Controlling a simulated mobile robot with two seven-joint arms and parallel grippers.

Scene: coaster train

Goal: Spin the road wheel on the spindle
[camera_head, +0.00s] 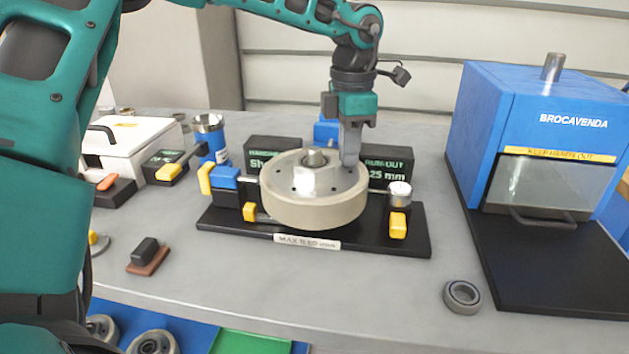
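The road wheel (314,207) is a pale grey-beige disc with a metal hub face. It sits level on the spindle (315,157), whose tip rises through its centre, on a black fixture base (370,246). My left gripper (350,158) points down at the wheel's far right side. Its fingertips are at or just above the wheel's upper face near the rim; I cannot tell whether they touch. The fingers look close together, with nothing visible between them. My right gripper is out of view.
A blue press-like machine (520,120) with a clear guard stands at right. A bearing ring (462,296) lies on the grey table (375,300) before it. Gauge blocks flank the wheel; a dark display (388,168) stands behind. A white case (130,140) is at left.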

